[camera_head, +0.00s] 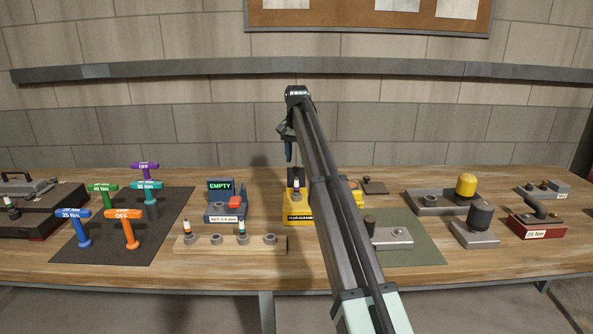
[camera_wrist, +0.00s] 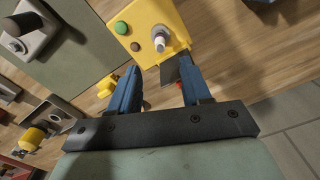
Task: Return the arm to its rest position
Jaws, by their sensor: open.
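My arm rises from the bottom of the head view and bends down at its top. My gripper (camera_head: 289,158) hangs above the yellow plug fixture (camera_head: 298,217), near the middle of the bench. In the wrist view, the two blue fingers of my gripper (camera_wrist: 160,72) are apart with nothing held between them. The yellow fixture (camera_wrist: 173,14) lies just beyond the fingertips there, with a green and a brown button. A white-tipped plug (camera_wrist: 159,41) stands on it, apart from the fingers. My arm hides part of the bench behind it.
A wooden rack (camera_head: 199,246) with plugs and a gauge reading EMPTY (camera_head: 221,187) stand left of the fixture. Several T-handle wrenches stand on a dark mat (camera_head: 102,249). Metal blocks and a red 25 Nm unit (camera_head: 536,226) are at right. Air above the bench is clear.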

